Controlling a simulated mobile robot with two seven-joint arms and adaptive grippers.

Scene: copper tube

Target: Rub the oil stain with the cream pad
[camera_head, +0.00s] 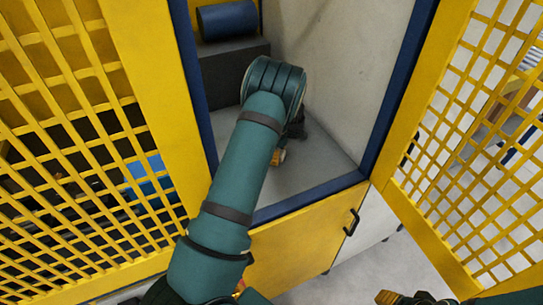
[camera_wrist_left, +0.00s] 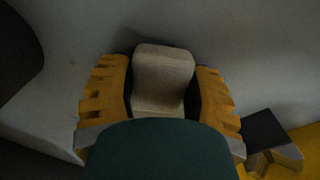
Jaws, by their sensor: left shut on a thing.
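The cream pad (camera_wrist_left: 163,75) is between the two orange-and-black fingers of my left gripper (camera_wrist_left: 160,85) in the left wrist view. The gripper is shut on it. The pad's far end is at or close to a grey surface; I cannot tell whether it touches. In the head view my left arm reaches into the open cabinet, and only part of the left gripper (camera_head: 279,156) shows past the arm. The pad is hidden there. I cannot make out an oil stain; the dark patch around the pad may be shadow. Part of my right gripper (camera_head: 402,298) shows at the bottom edge.
The cabinet has a blue frame (camera_head: 399,85), a pale inner wall (camera_head: 335,70) and a grey floor (camera_head: 320,165). A blue cylinder (camera_head: 228,19) lies on a dark block (camera_head: 232,70) inside. Yellow lattice panels stand left (camera_head: 60,130) and right (camera_head: 480,130).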

